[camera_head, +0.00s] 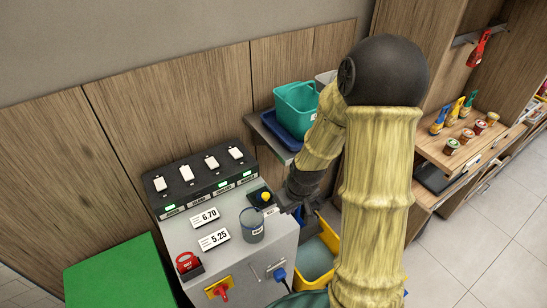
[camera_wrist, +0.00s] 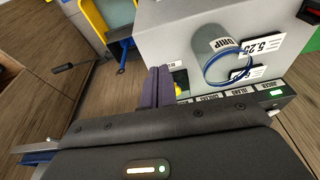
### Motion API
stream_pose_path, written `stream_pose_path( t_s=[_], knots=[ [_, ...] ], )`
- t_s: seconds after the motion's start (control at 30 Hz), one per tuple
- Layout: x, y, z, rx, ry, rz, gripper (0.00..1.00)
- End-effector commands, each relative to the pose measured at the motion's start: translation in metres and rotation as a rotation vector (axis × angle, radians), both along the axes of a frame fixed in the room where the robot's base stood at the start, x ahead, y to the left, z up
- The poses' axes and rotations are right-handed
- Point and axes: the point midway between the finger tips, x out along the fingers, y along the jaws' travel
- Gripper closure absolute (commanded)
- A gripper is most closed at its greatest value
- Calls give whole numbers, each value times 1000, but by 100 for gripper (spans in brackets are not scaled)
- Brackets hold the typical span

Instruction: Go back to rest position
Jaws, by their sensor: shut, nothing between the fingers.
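The grey juicer cabinet (camera_head: 205,250) stands at the picture's lower middle. My arm reaches down over its right side. My gripper (camera_head: 296,208) is beside the cabinet's top right edge, close to a yellow knob (camera_head: 266,197) on a dark base. In the wrist view my gripper (camera_wrist: 160,84) shows its two dark fingers pressed together and empty. The knob shows partly as a yellow bit (camera_wrist: 181,89) right beside the fingers; whether they touch it I cannot tell. A grey-blue cup (camera_head: 251,226) stands on the cabinet top and also shows in the wrist view (camera_wrist: 216,55).
A black panel with several white switches (camera_head: 211,163) lies along the cabinet's back. A teal bin (camera_head: 296,108) stands in a blue tray at the back. A yellow bin (camera_head: 314,262) is below my arm.

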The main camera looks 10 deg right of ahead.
Motion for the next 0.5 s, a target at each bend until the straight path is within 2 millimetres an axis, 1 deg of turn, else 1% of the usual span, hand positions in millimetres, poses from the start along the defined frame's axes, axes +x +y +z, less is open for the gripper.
stream_pose_path(
  t_s=[0.17,0.27,0.37,0.5],
  knots=[
    [-1,0,2,-3,-1,-2,100],
    [-6,1,11,-12,-1,-16,100],
    [-17,4,28,-27,1,-48,100],
    [-41,9,59,-43,-2,-120,100]
  ],
)
